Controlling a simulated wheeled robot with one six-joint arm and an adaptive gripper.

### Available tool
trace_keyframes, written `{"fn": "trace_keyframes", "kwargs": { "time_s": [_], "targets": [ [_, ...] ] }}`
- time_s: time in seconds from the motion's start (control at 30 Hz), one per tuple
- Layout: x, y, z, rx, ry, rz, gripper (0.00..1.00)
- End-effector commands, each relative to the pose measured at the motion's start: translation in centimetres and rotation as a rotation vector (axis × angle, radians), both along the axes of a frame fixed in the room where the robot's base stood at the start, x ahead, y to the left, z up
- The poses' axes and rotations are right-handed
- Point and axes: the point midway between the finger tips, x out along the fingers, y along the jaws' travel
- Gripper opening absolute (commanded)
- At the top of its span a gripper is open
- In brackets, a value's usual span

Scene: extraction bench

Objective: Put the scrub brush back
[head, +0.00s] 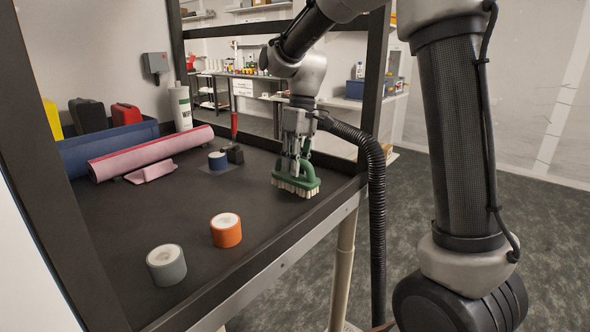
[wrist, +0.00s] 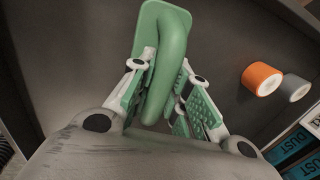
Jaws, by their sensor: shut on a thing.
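The scrub brush (head: 296,179) is green with a looped handle and pale bristles pointing down. My gripper (head: 297,150) is shut on its handle, near the right end of the dark bench top. In the wrist view the green handle of the brush (wrist: 169,50) runs between the two finger pads of my gripper (wrist: 165,100). The bristles are at or just above the bench surface; I cannot tell whether they touch it. No marked place for the brush is clear to me in these views.
An orange tape roll (head: 226,230) and a grey roll (head: 166,265) stand on the bench front. Dark frame posts and a raised rim edge the bench (head: 130,215).

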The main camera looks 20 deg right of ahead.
Motion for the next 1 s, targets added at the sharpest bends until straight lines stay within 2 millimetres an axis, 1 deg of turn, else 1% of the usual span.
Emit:
{"fn": "trace_keyframes", "kwargs": {
  "time_s": [0.03,0.1,0.43,0.47,0.5,0.57,0.6,0.87,1.0],
  "targets": [
    [-0.1,0.0,-0.8,-0.001,0.005,0.000,0.00],
    [0.0,0.0,-1.3,0.000,0.002,0.000,0.00],
    [0.0,0.0,-1.6,-0.001,0.001,-0.001,0.00],
    [0.0,0.0,-1.7,-0.001,0.001,-0.001,0.20],
    [0.0,0.0,-1.6,-0.001,0.001,-0.001,0.27],
    [0.0,0.0,-1.6,-0.001,0.001,-0.001,0.38],
    [0.0,0.0,-1.6,-0.001,0.001,-0.001,0.39],
    [0.0,0.0,-1.6,-0.001,0.001,-0.001,0.39],
    [0.1,-0.1,-0.6,0.000,-0.002,0.000,0.39]
  ]
}}
